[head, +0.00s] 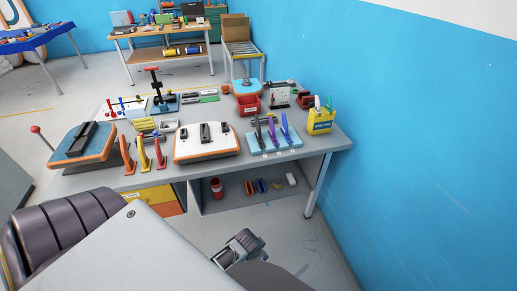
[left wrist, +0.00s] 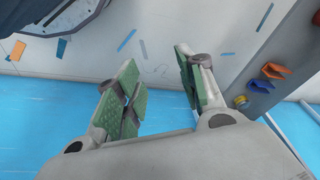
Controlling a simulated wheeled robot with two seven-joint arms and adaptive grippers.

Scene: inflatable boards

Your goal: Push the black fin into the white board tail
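The white board tail (head: 207,152), with an orange edge, lies on the grey table in the head view. It has several black slots on top. The black fin (head: 258,131) stands upright at the left of the light-blue rack (head: 280,147), right of the white board. My left gripper (head: 240,248) is low in front of the table, well away from both. In the left wrist view its green-padded fingers (left wrist: 157,65) are spread apart with nothing between them. My right gripper is out of view.
Purple (head: 272,131) and blue (head: 286,129) fins share the rack. Red and yellow fins (head: 143,155) stand left of the white board; a blue board (head: 70,160) lies farther left. A yellow container (head: 321,124) stands at the table's right end, near the blue wall (head: 430,150).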

